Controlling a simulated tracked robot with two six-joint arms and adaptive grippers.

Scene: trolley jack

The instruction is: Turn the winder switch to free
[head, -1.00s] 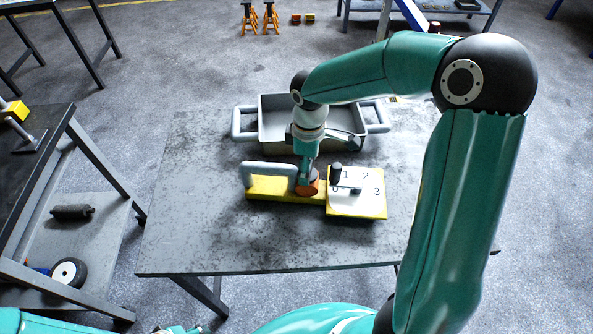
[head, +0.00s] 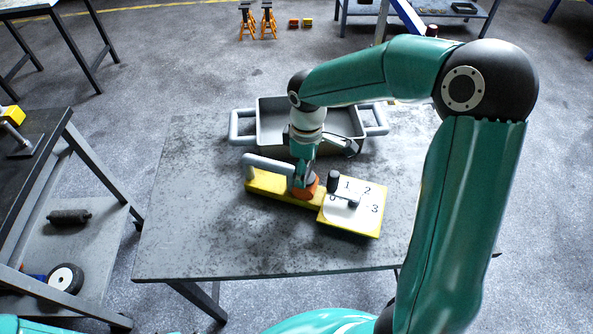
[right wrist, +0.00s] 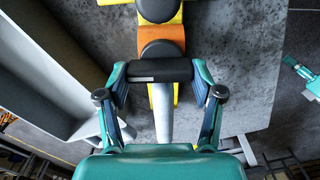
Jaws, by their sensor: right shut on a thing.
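The winder is a yellow unit (head: 267,186) on the table, with a grey loop handle on its left. On its right is a white dial plate (head: 368,217) marked 0 to 3, with a black knob (head: 333,180) and a short dark pointer. An orange part (head: 308,188) sits between handle and dial; it also shows in the right wrist view (right wrist: 172,33). My right gripper (head: 303,185) reaches down there. In the right wrist view its fingers are shut on a black bar (right wrist: 160,70) beside the orange part. A teal piece, probably my left gripper (right wrist: 290,62), shows off the table; its fingers are unclear.
A grey tray (head: 240,136) with side handles stands on the table (head: 200,235) just behind the winder. The table's left and front areas are bare. Orange stands (head: 257,22) are on the floor behind.

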